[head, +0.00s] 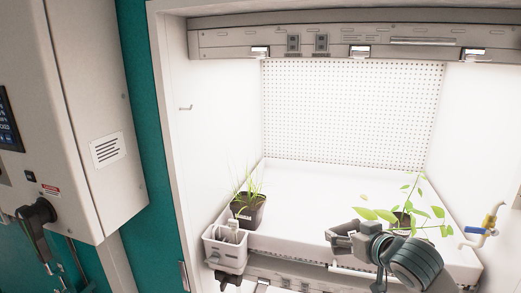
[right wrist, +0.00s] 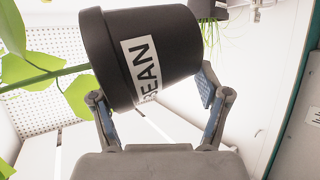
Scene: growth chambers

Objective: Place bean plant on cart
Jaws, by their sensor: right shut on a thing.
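The bean plant stands in a black pot (right wrist: 180,45) with a white label reading BEAN. In the right wrist view the pot is between the two fingers of my right gripper (right wrist: 151,86), which is shut on it. The pot appears tilted there, with a green stem and broad leaves (right wrist: 40,70) to its left. In the head view my right gripper (head: 345,236) is at the lower right, over the front of the chamber tray, with green leaves (head: 420,207) around it. My wrist hides part of the plant. The cart and my left gripper are not seen.
A grassy plant in a black pot (head: 247,212) stands at the tray's front left, beside a white bin (head: 225,252) at the chamber edge. The white tray (head: 310,210) is clear in its middle.

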